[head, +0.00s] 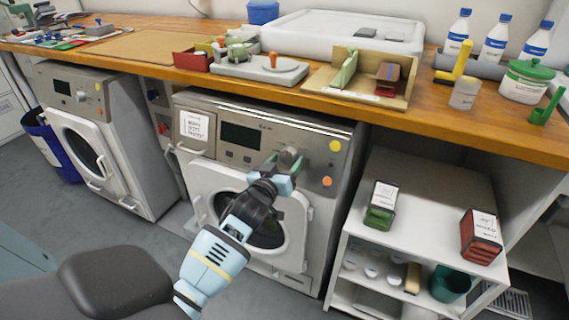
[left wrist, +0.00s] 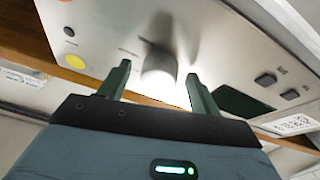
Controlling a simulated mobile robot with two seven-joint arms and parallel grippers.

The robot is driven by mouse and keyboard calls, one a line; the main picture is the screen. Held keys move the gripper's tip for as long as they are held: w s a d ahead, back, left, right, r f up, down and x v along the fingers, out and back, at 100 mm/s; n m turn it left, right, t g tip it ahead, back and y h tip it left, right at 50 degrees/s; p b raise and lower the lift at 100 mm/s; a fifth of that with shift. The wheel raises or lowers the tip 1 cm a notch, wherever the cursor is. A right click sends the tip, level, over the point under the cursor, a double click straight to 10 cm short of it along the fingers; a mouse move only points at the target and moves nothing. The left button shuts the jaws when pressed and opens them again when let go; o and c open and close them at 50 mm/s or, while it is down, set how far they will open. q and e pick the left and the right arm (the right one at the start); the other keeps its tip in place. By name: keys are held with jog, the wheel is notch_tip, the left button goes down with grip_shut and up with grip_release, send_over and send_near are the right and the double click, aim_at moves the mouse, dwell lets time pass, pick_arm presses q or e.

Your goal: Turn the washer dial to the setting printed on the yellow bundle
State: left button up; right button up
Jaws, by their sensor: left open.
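The washer (head: 262,112) under the counter has a round grey dial (head: 290,154) on the right of its front panel. My left gripper (head: 285,170) is open just in front of the dial. In the left wrist view the dial (left wrist: 159,68) shows between and beyond the two green fingertips, with gaps on both sides. Its pointer and setting marks are too blurred to read. On the white shelf lie a green bundle (head: 380,217) and a red bundle (head: 481,245), each with a white label too small to read. I cannot make out a yellow bundle. My right gripper is out of view.
A second washer (head: 75,92) stands to the left. The wooden counter (head: 330,103) overhangs the panel close above the dial and carries trays, bottles and small tools. The shelf unit (head: 420,240) stands just right of the washer. The washer's round door is closed below the panel.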

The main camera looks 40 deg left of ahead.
pick_arm(q)
jog(key=c, duration=1)
